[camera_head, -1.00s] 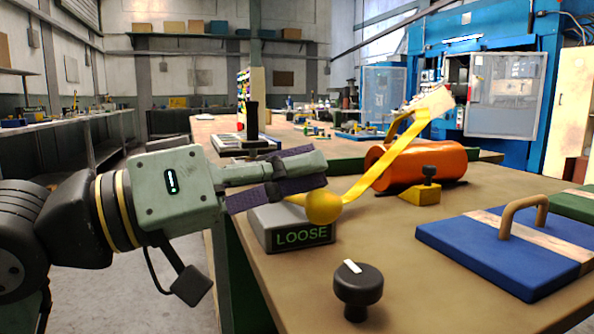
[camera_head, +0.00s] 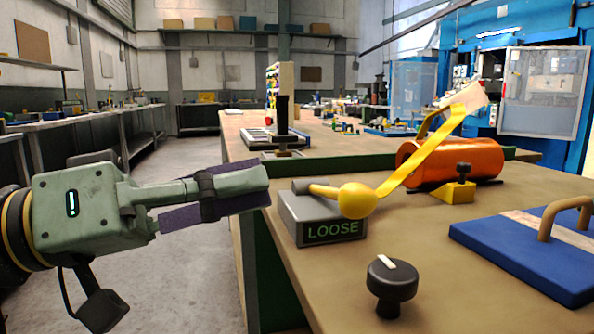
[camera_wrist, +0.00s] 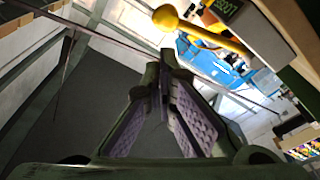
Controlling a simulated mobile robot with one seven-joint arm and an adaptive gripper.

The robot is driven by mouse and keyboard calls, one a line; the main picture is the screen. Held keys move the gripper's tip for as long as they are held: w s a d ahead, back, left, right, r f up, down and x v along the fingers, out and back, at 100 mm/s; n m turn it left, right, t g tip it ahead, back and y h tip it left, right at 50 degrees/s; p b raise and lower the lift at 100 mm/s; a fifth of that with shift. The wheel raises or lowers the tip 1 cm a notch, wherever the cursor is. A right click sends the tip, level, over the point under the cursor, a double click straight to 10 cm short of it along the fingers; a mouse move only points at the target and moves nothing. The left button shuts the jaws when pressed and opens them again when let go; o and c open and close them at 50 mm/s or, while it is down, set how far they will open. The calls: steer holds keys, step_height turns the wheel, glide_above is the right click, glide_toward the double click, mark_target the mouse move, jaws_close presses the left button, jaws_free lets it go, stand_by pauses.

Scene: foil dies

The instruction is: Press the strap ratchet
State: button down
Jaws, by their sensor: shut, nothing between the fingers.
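The strap ratchet is a grey box (camera_head: 290,222) with a green "LOOSE" label on its front, standing at the table's left edge. Its yellow lever ends in a yellow ball knob (camera_head: 357,200), and a yellow strap (camera_head: 425,157) runs up from there past the orange cylinder (camera_head: 470,163). My gripper (camera_head: 268,187) is shut and empty, just left of the box and apart from the knob. In the wrist view the fingertips (camera_wrist: 167,62) meet, with the yellow knob (camera_wrist: 165,18) and lever beyond them at the top.
A black knob with a white mark (camera_head: 392,285) stands at the table's front. A blue board with a handle (camera_head: 525,252) lies at the right. A small yellow wedge with a black knob (camera_head: 459,190) sits by the cylinder. Open floor lies left of the table.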

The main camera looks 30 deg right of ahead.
steer(key=shift+v, duration=1.5)
steer(key=shift+r, duration=0.1)
